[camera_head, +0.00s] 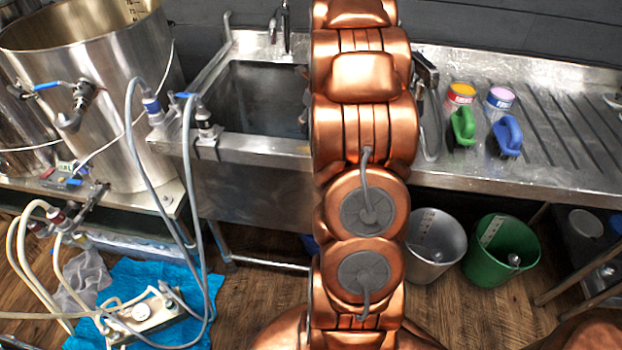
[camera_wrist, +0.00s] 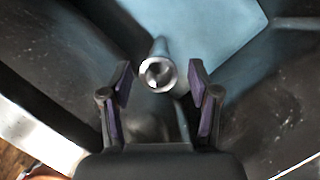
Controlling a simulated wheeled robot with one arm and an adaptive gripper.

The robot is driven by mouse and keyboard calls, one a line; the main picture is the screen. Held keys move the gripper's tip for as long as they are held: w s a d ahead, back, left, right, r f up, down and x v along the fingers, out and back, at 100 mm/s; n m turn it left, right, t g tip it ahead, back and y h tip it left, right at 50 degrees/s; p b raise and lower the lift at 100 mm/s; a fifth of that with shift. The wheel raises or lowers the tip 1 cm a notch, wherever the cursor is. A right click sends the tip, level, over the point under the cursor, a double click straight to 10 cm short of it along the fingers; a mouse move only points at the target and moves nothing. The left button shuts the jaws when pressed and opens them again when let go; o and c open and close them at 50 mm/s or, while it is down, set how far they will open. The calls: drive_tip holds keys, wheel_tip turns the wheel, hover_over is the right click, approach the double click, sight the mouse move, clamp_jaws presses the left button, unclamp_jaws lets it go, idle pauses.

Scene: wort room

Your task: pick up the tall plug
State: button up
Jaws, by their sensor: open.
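The tall plug (camera_wrist: 158,73) shows in the wrist view as a grey metal tube, its round, hollow end facing the camera. It stands in what looks like the sink basin. My gripper (camera_wrist: 160,88) is open, with one dark, purple-padded finger on each side of the tube's end. The tube's end lies between and slightly beyond the fingertips, with a gap on both sides. In the head view my copper arm hides much of the scene, and I cannot make out the plug there.
The steel sink (camera_head: 265,95) has raised walls around the plug. A ribbed drainboard (camera_head: 560,125) holds two small tubs, a green brush (camera_head: 462,128) and a blue brush (camera_head: 507,137). A large steel kettle (camera_head: 110,100) and grey hoses stand left. Two buckets stand below.

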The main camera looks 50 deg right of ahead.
sight(309, 130)
drive_tip(key=x, duration=0.4)
drive_tip(key=shift+f, duration=0.25)
clamp_jaws()
idle(0.5)
